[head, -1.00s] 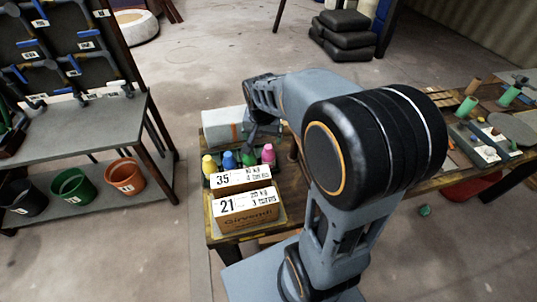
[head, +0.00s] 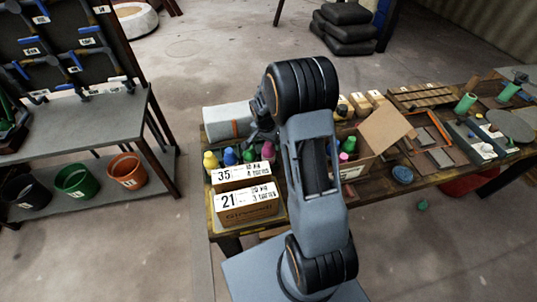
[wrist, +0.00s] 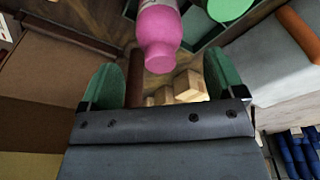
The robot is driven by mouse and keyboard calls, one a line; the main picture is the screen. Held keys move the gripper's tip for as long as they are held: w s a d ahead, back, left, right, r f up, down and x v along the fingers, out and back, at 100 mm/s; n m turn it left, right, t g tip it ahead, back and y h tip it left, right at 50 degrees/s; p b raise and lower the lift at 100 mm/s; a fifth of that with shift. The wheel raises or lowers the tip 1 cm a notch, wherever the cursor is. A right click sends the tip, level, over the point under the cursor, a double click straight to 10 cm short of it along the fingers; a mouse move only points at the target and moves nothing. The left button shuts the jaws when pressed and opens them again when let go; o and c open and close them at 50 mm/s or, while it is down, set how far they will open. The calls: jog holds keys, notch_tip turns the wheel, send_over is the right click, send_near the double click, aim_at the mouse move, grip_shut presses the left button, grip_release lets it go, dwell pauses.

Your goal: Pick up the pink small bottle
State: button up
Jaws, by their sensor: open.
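The pink small bottle (head: 268,151) stands in the rear box on the table in the head view, at the right end of a row of small bottles, just below my gripper. In the wrist view the pink bottle (wrist: 158,35) is at top centre, its narrow end pointing down the picture. My gripper (wrist: 157,80) is open, with its two green-padded fingers spread wide. In the head view the fingertips cannot be made out clearly. A green bottle (wrist: 228,8) is right beside the pink one.
Yellow (head: 210,160) and blue (head: 229,156) bottles share the row. Labelled cartons (head: 246,205) stand in front, and a grey case (head: 226,121) lies behind.

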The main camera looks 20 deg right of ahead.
aim_at(269, 148)
jog(key=shift+w+d+f+p, duration=0.1)
jog(key=shift+d+f+p, duration=0.2)
jog(key=shift+f, duration=1.05)
jog(key=shift+w+d+f+p, duration=0.1)
jog(key=shift+f+p, duration=0.25)
jog(key=shift+f, duration=1)
jog(key=shift+a, duration=0.1)
jog(key=c, duration=1.2)
jog(key=shift+o, duration=0.2)
jog(key=shift+r, duration=0.1)
